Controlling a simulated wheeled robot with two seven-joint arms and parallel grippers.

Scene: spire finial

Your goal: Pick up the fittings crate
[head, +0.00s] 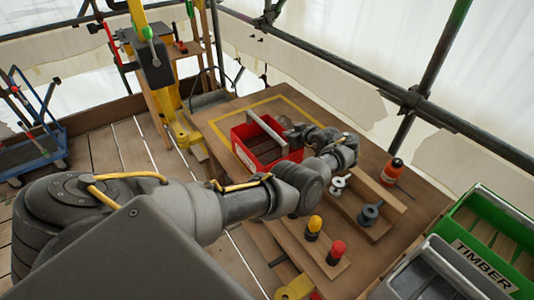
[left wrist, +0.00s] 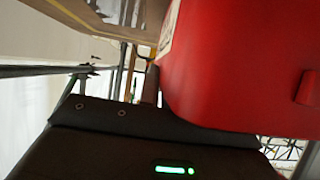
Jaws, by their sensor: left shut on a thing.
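In the left wrist view the crate's red wall (left wrist: 235,70) fills the upper right, close to my dark gripper body. I cannot tell whether the crate's bottom touches the table. My right gripper is not in view.
The wooden table (head: 222,118) has a yellow outline around the crate's area. A green timber bin (head: 480,235) is at right. Scaffold poles (head: 430,75) run behind.

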